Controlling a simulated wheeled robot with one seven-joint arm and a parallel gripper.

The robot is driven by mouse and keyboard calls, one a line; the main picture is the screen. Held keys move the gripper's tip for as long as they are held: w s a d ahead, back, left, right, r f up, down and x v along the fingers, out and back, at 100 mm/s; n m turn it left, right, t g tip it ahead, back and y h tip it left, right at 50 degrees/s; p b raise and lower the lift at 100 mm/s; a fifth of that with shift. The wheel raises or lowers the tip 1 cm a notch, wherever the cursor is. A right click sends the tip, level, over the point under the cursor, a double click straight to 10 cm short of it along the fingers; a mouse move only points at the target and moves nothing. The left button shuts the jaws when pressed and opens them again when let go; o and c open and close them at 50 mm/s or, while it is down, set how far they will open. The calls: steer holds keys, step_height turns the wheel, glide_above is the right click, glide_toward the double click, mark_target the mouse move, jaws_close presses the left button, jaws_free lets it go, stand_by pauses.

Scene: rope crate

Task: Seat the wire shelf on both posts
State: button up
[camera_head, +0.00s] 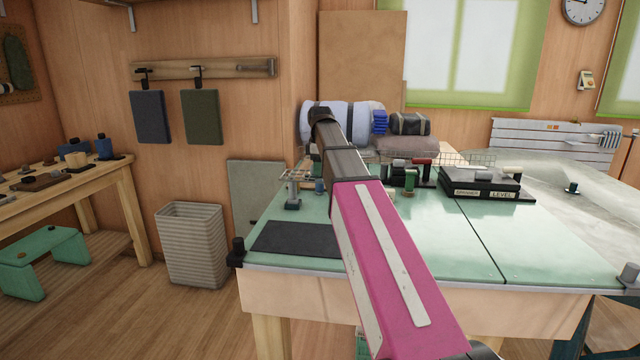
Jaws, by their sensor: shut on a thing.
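A thin wire grid that looks like the wire shelf (470,157) shows at the back right of the green-topped bench, by a black box with a "LEVEL" label. Similar fine wire shows left of my arm, but I cannot tell whether it is the same piece. A grey upright piece on a dark base (292,190) stands left of my arm, and a green upright piece (410,182) stands right of it. I cannot tell whether these are the posts or whether the shelf touches them. My pink and grey arm crosses the middle and hides my gripper.
The green bench top (430,235) is clear at the front right. A dark mat (295,238) lies at its front left. The black box (485,184) stands behind. Rolled bundles (340,112) lie at the back. A ribbed bin (192,245) stands on the floor.

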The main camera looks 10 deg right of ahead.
steer(key=shift+f, duration=0.85)
stand_by(0.8)
steer(key=o, duration=1.1)
steer(key=shift+r, duration=0.15)
step_height(320, 180, up, 10)
steer(key=shift+f, duration=0.25)
steer(key=shift+r, duration=0.5)
steer(key=shift+s, duration=0.15)
